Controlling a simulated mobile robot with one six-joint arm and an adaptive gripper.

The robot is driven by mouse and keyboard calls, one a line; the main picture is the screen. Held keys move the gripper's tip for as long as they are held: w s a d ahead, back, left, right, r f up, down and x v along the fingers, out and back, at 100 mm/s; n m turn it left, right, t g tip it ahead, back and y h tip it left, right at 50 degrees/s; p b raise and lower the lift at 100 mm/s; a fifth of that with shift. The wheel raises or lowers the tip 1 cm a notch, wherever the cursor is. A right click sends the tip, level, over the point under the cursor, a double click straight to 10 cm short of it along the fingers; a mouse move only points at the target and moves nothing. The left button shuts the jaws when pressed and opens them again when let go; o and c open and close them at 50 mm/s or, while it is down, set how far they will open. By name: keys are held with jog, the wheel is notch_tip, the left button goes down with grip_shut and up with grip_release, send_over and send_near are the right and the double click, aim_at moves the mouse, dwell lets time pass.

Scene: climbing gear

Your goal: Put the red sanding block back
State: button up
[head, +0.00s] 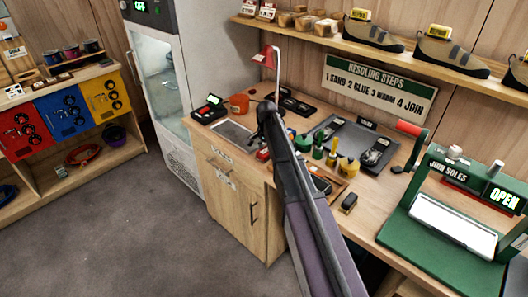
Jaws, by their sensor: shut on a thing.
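My gripper (264,138) is over the left part of the wooden workbench, seen from behind with my arm reaching in from the bottom. It is shut on a small red block (262,154), which looks like the red sanding block; only a bit of it shows below the fingers. The block is close to the bench top, and I cannot tell whether it touches. A grey rectangular panel (231,133) is set in the bench just left of my gripper, with a label on the front edge below it. My arm hides part of the bench to the right.
A red lamp (264,61), an orange pot (238,103) and a black device (208,109) stand behind. Right are green and yellow bottles (331,152), a dark tray (352,132) and a green press (447,220) reading OPEN. Shoes line the shelf above. The floor at left is clear.

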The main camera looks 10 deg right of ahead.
aim_at(266, 150)
jog(key=shift+f, duration=0.15)
jog(key=o, duration=1)
jog(key=shift+r, duration=0.2)
notch_tip(266, 150, up, 12)
jog(key=p, duration=1.2)
jog(key=shift+s, duration=0.1)
